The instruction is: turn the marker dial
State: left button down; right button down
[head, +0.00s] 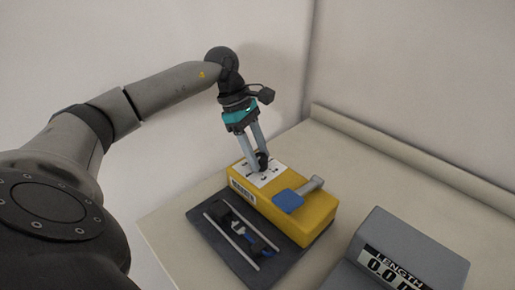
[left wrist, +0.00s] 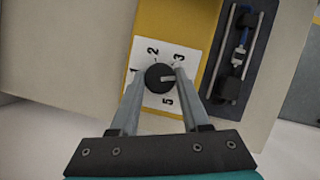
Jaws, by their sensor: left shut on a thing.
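The marker dial is a round black knob (head: 263,159) on a white numbered plate (head: 271,179) on top of a yellow box (head: 304,213). In the left wrist view the dial (left wrist: 156,81) has a pale pointer mark directed right, below the 3. The digits 1, 2, 3 and 5 show around it; a finger covers the plate right of the dial. My left gripper (head: 257,163) reaches down from above, its two fingers on either side of the dial, shut on it; it also shows in the left wrist view (left wrist: 159,76). My right gripper is not in view.
A dark base (head: 283,272) carries two rails and a blue-black mechanism (head: 240,229). A grey LENGTH display (head: 412,254) stands at the front right. The table's right side is clear up to the raised edge.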

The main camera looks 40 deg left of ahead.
pick_arm(q)
jog(key=shift+w+m+g+p, duration=0.1)
jog(key=shift+m+g+p, duration=0.35)
jog(key=shift+m, duration=1.15)
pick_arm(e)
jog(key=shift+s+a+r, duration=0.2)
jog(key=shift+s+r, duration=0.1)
pick_arm(q)
jog(key=shift+g, duration=0.25)
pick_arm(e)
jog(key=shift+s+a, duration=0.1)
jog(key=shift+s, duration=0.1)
pick_arm(q)
jog(key=shift+c, duration=1.9)
grip_release()
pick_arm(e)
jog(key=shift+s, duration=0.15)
pick_arm(q)
jog(key=p+v, duration=0.3)
jog(key=v, duration=1.2)
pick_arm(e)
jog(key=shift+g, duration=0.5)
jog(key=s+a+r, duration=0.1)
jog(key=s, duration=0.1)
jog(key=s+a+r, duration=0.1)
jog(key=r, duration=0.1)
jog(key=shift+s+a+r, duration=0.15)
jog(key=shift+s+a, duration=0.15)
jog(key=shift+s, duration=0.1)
